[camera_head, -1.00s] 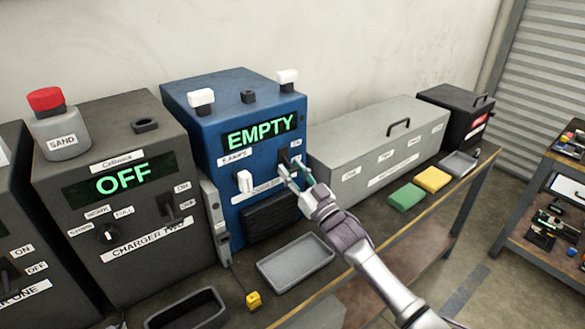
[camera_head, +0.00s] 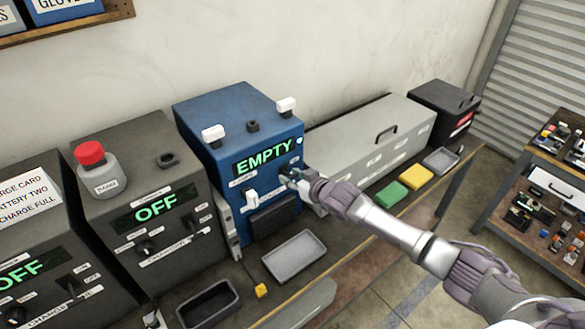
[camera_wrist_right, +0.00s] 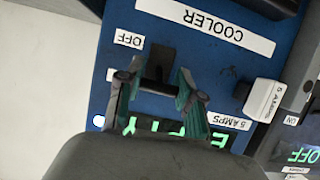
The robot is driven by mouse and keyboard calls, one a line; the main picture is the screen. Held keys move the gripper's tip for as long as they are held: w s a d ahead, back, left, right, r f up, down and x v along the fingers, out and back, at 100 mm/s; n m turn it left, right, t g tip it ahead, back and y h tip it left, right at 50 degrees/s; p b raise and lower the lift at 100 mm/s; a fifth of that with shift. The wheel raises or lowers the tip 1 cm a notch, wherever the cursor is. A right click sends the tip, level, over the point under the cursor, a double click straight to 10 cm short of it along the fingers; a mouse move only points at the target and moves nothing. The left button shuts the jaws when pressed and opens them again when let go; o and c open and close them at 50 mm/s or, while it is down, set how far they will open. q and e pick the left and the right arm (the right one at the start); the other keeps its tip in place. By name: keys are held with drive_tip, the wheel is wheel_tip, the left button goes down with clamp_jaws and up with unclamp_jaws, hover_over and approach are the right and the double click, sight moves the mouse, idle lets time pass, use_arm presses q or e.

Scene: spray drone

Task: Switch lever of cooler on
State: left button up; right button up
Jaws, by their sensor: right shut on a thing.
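The blue cooler (camera_head: 225,115) stands on the bench with a green "EMPTY" display (camera_head: 264,157). In the right wrist view its "COOLER" label (camera_wrist_right: 205,22) appears upside down. My right gripper (camera_head: 287,178) is at the cooler's right-hand lever. In the wrist view the gripper (camera_wrist_right: 155,82) has its fingers on both sides of the dark lever (camera_wrist_right: 160,63), shut on it. The "OFF" label (camera_wrist_right: 128,40) shows beside the lever's base. The lever's outer end is partly hidden by the gripper. A small light (camera_head: 299,140) glows on the cooler. My left gripper is not in view.
A white amps knob (camera_head: 251,198) sits left of the lever. Charger two (camera_head: 158,206), showing "OFF", stands left of the cooler and a long grey box (camera_head: 375,145) stands right. A grey tray (camera_head: 294,256) lies in front.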

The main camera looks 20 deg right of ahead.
drive_tip(key=shift+r+g, duration=0.25)
drive_tip(key=shift+g, duration=0.25)
drive_tip(key=shift+p, duration=0.3)
drive_tip(key=o, duration=1.2)
drive_tip(key=shift+w, duration=0.1)
drive_tip(key=v, duration=1.2)
drive_tip(key=shift+a+r, duration=0.15)
